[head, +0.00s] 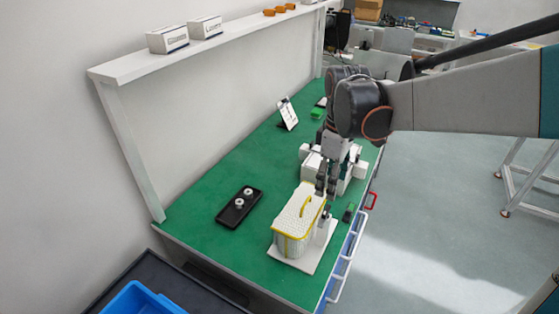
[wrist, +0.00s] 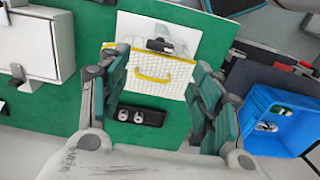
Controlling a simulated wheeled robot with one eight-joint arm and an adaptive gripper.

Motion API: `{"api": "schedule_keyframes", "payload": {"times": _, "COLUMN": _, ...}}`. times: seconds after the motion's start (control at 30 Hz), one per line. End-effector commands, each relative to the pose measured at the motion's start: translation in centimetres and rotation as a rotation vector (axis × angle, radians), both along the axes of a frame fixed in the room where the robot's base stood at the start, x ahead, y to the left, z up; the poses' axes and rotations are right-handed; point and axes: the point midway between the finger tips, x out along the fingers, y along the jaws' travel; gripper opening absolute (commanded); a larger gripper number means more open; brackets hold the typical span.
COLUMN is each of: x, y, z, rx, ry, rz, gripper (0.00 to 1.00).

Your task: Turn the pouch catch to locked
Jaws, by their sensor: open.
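The pouch (head: 294,222) is a cream, woven-looking box with yellow trim and a yellow handle. It stands upright on a white base plate (head: 312,262) and also shows in the wrist view (wrist: 180,78). A small dark part that looks like the catch (wrist: 158,45) sits on a pale mount at the pouch's edge; which way it is set cannot be told. My gripper (head: 324,191) is open and empty, above the catch side of the pouch. In the wrist view its two green-padded fingers (wrist: 158,68) stand apart on either side of the pouch.
A black tray (head: 228,220) with two pale round parts lies left of the pouch. A white box-like device (head: 309,160) stands behind it. A blue bin (head: 128,302) is at the lower left. Green tabletop (head: 190,232) is clear around the tray.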

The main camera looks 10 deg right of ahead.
Motion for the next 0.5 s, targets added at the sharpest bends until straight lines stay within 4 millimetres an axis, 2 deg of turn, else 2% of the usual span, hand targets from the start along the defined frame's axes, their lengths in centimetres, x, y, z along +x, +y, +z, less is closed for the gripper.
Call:
{"api": "schedule_keyframes", "payload": {"times": 0.03, "x": 0.1, "y": 0.0, "z": -1.4, "rx": 0.000, "ry": 0.000, "rz": 0.000, "gripper": 0.58}}
{"api": "schedule_keyframes", "payload": {"times": 0.2, "x": 0.1, "y": 0.0, "z": -4.8, "rx": 0.000, "ry": 0.000, "rz": 0.000, "gripper": 0.58}}
{"api": "schedule_keyframes", "payload": {"times": 0.4, "x": 0.1, "y": 0.0, "z": -7.9, "rx": -0.001, "ry": -0.001, "rz": -0.001, "gripper": 0.58}}
{"api": "schedule_keyframes", "payload": {"times": 0.5, "x": 0.1, "y": 0.0, "z": -8.9, "rx": -0.001, "ry": -0.001, "rz": -0.001, "gripper": 0.58}}
